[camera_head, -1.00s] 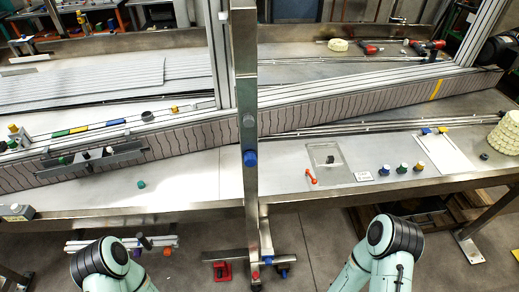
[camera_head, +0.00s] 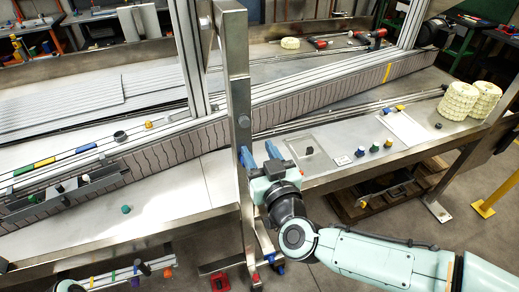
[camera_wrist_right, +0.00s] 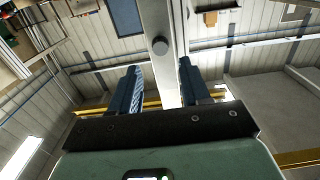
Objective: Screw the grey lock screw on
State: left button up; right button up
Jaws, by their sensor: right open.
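The grey lock screw (camera_head: 243,121) is a small round knob on the front of the upright steel post (camera_head: 232,60). In the right wrist view the grey knob (camera_wrist_right: 160,45) shows on the post, ahead of the gap between my fingers. My right gripper (camera_head: 260,154) is in front of the post, just below the grey knob in the picture. Its two blue fingers stand apart, and in the right wrist view the gap (camera_wrist_right: 158,78) holds nothing.
The conveyor (camera_head: 300,100) runs behind the post. On the right bench stand several coloured knobs (camera_head: 374,148), a white sheet (camera_head: 408,128) and cream chain rolls (camera_head: 460,101). A green knob (camera_head: 126,209) sits on the clear left bench.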

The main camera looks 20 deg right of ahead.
aim_at(245, 124)
jog(key=shift+d+r, duration=0.1)
jog(key=shift+r, duration=0.2)
jog(key=w, duration=0.6)
jog(key=w+b, duration=0.1)
jog(key=w, duration=0.2)
jog(key=shift+a, duration=0.25)
jog(key=shift+c, duration=0.6)
grip_shut()
jog(key=n, duration=0.4)
jog(key=shift+d+n, duration=0.1)
jog(key=shift+n, duration=0.2)
jog(key=n, duration=0.2)
jog(key=shift+n, duration=0.4)
jog(key=n, duration=1)
jog(key=shift+s, duration=0.1)
jog(key=n, duration=0.6)
jog(key=shift+n, duration=0.4)
jog(key=shift+o, duration=0.5)
grip_release()
jog(key=shift+s, duration=0.1)
